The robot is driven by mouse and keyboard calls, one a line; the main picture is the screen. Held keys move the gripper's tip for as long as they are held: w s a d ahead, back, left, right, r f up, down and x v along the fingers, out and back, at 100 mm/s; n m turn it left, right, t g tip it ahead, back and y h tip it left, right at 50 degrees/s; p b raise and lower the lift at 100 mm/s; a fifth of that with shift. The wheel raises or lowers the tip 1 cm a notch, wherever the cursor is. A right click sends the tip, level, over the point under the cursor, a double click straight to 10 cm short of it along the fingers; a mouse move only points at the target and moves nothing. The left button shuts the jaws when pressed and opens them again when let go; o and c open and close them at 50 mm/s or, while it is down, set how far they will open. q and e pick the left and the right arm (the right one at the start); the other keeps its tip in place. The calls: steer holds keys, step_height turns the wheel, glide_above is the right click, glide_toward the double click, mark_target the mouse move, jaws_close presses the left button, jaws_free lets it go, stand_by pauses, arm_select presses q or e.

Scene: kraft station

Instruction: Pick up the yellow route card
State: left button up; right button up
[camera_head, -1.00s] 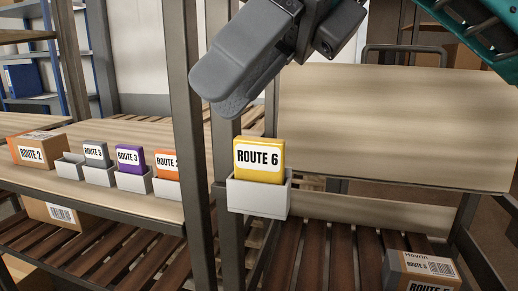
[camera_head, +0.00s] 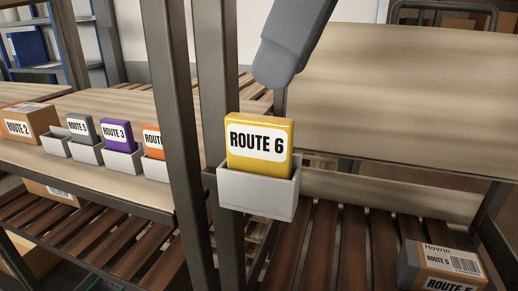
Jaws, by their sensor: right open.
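The yellow route card (camera_head: 260,165), labelled ROUTE 6, stands upright in a white holder (camera_head: 258,195) fixed at the dark rack post. Its upper part sticks out above the holder. My right gripper (camera_head: 280,75) comes in from the top, just above and slightly right of the card, apart from it. Only one grey finger shows clearly, with nothing held; the gripper is open and the rest is out of the frame. My left gripper is not in view.
Dark rack posts (camera_head: 172,120) stand left of the card. Grey, purple (camera_head: 117,135) and orange cards sit in white holders on the left shelf beside a ROUTE 2 box (camera_head: 28,125). A ROUTE 5 box (camera_head: 440,268) lies on slats at lower right.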

mark_target(260, 117)
steer(key=x, duration=0.5)
steer(key=shift+s+f, duration=0.1)
steer(key=shift+f, duration=0.1)
jaws_close()
stand_by(0.4)
